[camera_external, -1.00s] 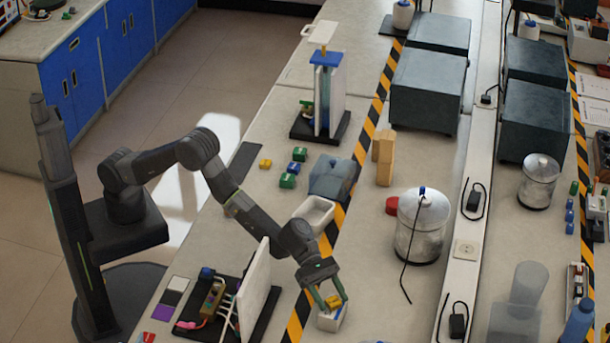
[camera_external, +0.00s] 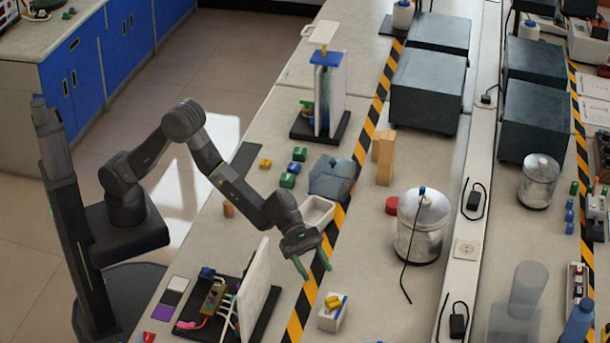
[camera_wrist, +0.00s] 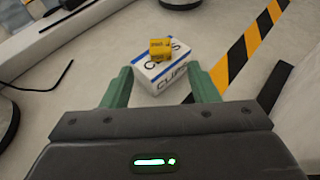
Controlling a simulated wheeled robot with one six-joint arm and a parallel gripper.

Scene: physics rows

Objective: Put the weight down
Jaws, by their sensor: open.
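The yellow weight (camera_external: 333,301) rests on top of a small white and blue box (camera_external: 331,320) on the bench, right of the striped tape. In the wrist view the weight (camera_wrist: 160,49) sits on the box (camera_wrist: 163,71), whose side reads "CLIPS". My gripper (camera_external: 314,276) is open and empty, raised above and behind the box in the external view. In the wrist view its green fingers (camera_wrist: 160,88) stand wide apart, with the box beyond and between their tips. Nothing touches the weight except the box under it.
A white panel on a dark base with wired parts (camera_external: 253,285) stands left of the box. A white tray (camera_external: 317,211) lies behind my gripper. A metal canister (camera_external: 421,227) with a loose black cable stands to the right. Bare bench surrounds the box on its right.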

